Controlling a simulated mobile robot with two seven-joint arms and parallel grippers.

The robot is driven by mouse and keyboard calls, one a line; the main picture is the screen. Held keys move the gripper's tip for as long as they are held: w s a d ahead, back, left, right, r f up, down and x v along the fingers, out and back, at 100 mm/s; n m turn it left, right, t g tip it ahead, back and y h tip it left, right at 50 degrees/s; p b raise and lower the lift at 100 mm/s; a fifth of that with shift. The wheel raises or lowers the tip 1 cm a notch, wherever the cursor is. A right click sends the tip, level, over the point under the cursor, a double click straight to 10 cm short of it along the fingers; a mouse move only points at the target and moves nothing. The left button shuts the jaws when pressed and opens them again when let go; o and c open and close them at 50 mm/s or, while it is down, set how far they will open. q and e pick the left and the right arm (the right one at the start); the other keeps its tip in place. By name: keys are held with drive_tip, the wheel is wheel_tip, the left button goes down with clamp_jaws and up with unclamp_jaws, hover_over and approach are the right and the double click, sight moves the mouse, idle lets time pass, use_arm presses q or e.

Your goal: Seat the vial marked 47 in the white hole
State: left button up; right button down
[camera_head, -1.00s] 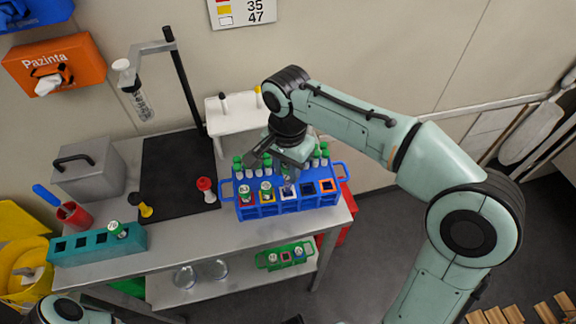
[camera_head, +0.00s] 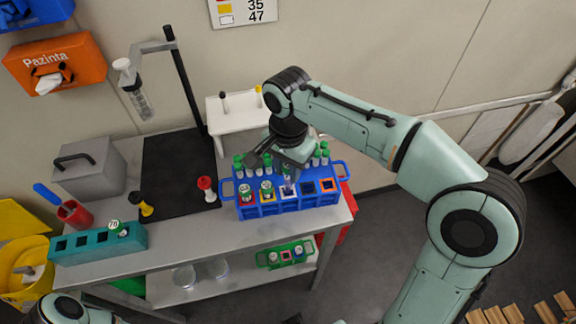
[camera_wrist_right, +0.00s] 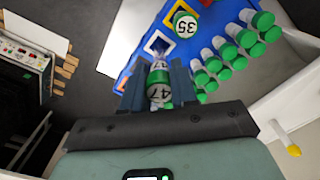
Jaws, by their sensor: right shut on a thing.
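My right gripper (camera_wrist_right: 159,88) is shut on the green-capped vial marked 47 (camera_wrist_right: 160,80). In the head view the gripper (camera_head: 287,172) is over the blue rack (camera_head: 265,211), with the vial's lower end (camera_head: 288,187) at the white-rimmed hole (camera_head: 290,195). The white rim (camera_wrist_right: 157,41) also shows just beyond the vial in the wrist view. I cannot tell whether the vial's tip is inside the hole. My left gripper is out of view; only part of that arm shows at the lower left.
A vial marked 35 (camera_wrist_right: 185,24) stands beside the white hole, in the yellow-rimmed hole. Several green-capped vials (camera_wrist_right: 230,50) fill the rack's back row. A teal rack (camera_head: 80,246) holds a vial marked 76 (camera_head: 115,228). A stand (camera_head: 186,90) rises behind the black mat (camera_head: 178,165).

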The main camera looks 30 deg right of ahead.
sight(288, 184)
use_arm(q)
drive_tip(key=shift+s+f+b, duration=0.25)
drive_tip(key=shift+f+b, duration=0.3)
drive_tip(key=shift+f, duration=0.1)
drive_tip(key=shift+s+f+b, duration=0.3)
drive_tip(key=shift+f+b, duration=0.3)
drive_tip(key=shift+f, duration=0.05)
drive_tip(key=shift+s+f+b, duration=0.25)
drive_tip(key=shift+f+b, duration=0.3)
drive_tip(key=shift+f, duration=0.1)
use_arm(e)
drive_tip(key=shift+f, duration=3.25)
idle(1.0)
drive_tip(key=c, duration=0.8)
unclamp_jaws()
drive_tip(key=shift+r, duration=0.1)
wheel_tip(288, 184, up, 13)
drive_tip(key=p, duration=0.3)
drive_tip(key=shift+r, duration=0.1)
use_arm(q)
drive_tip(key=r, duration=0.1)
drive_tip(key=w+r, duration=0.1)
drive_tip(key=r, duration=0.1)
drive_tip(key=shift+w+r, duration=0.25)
